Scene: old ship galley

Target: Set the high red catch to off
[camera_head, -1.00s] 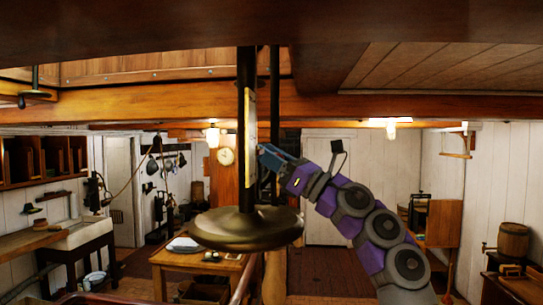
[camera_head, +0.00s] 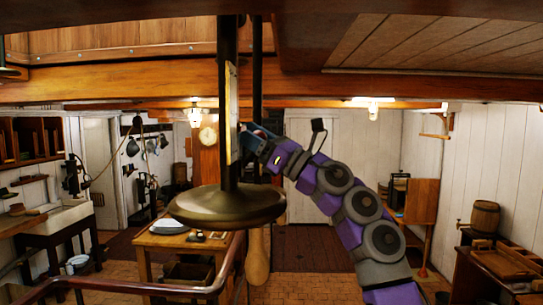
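A narrow pale panel (camera_head: 231,88) stands upright along a dark vertical post (camera_head: 227,45), seen almost edge-on. I cannot make out a red catch; the panel's face is turned too far from the camera.
A wide brass-coloured disc (camera_head: 226,206) surrounds the post below the panel. A second dark post (camera_head: 257,80) stands just behind. A wooden table (camera_head: 150,238) with plates is beyond, and a curved rail (camera_head: 190,290) crosses the lower front. A wooden beam (camera_head: 130,80) spans overhead.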

